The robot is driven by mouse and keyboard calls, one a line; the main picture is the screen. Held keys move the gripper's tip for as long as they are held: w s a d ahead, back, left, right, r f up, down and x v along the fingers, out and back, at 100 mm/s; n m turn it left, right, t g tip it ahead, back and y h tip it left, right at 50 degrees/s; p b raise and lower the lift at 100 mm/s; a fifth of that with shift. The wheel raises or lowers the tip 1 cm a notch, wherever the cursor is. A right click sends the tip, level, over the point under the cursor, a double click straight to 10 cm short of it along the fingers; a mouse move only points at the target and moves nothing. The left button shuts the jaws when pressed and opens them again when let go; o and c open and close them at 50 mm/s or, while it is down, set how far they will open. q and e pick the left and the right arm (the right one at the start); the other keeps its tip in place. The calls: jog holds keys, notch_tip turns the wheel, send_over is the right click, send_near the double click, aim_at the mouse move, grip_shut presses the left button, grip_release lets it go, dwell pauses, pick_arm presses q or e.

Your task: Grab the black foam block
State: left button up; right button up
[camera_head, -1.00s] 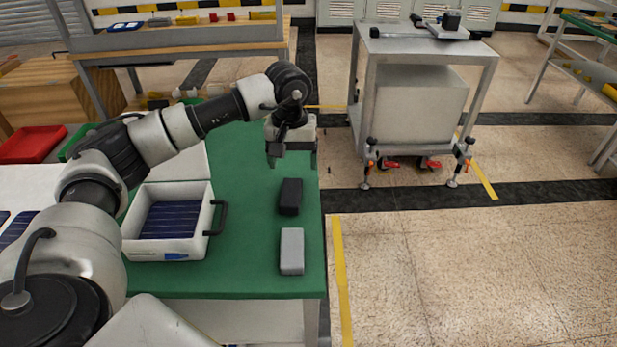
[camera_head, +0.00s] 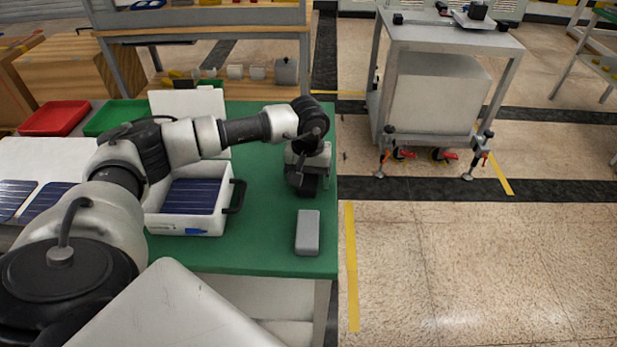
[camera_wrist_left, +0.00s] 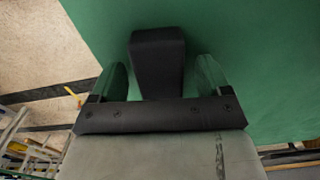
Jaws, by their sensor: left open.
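The black foam block (camera_wrist_left: 157,58) shows in the left wrist view, standing out from the green table top between the two fingers of my left gripper (camera_wrist_left: 160,78). The fingers are open, with a gap visible on each side of the block. In the head view my left gripper (camera_head: 308,185) is low over the right part of the green table (camera_head: 265,250), and a dark part of the block (camera_head: 308,187) shows at its fingers; the rest is hidden. My right gripper is in neither view.
A grey block (camera_head: 308,232) lies just in front of my left gripper. A white box (camera_head: 188,224) with dark blue panels and a black handle stands to the left. Red (camera_head: 55,118) and green (camera_head: 115,117) trays lie at the back left. The table's right edge is close.

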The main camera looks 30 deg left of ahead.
pick_arm(q)
jog(key=c, duration=1)
jog(key=shift+r, duration=0.1)
